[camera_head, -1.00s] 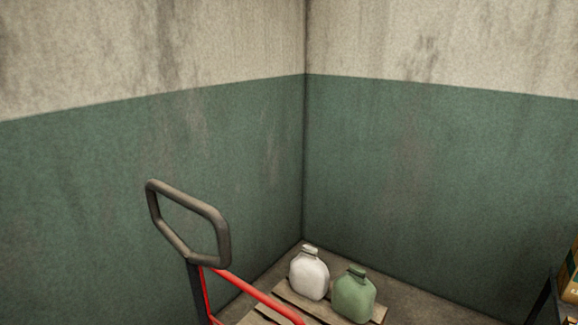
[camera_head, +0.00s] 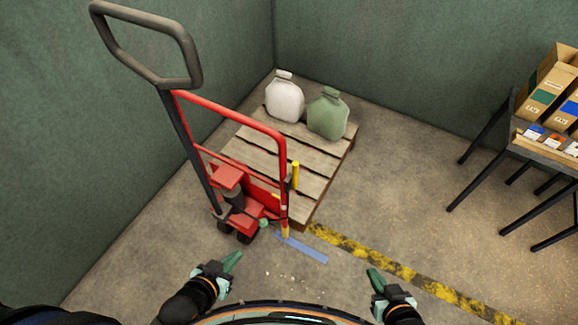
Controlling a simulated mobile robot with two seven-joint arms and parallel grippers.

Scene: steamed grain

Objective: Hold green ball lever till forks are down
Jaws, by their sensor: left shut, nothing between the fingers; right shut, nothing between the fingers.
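A red pallet jack (camera_head: 232,108) stands at the left with its dark loop handle (camera_head: 192,62) raised. A small green ball (camera_head: 263,223) shows low on the jack, near its base. The forks are hidden at the wooden pallet (camera_head: 318,185). My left gripper (camera_head: 234,258) is shut and empty, in front of the jack and below the green ball in the picture, apart from it. My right gripper (camera_head: 374,275) is shut and empty, over the floor to the right, well away from the jack.
A blue strip (camera_head: 302,247) and a yellow-black line (camera_head: 390,267) mark the floor. A dark-legged table (camera_head: 494,140) with boxes stands at the right. Walls close off the left and back.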

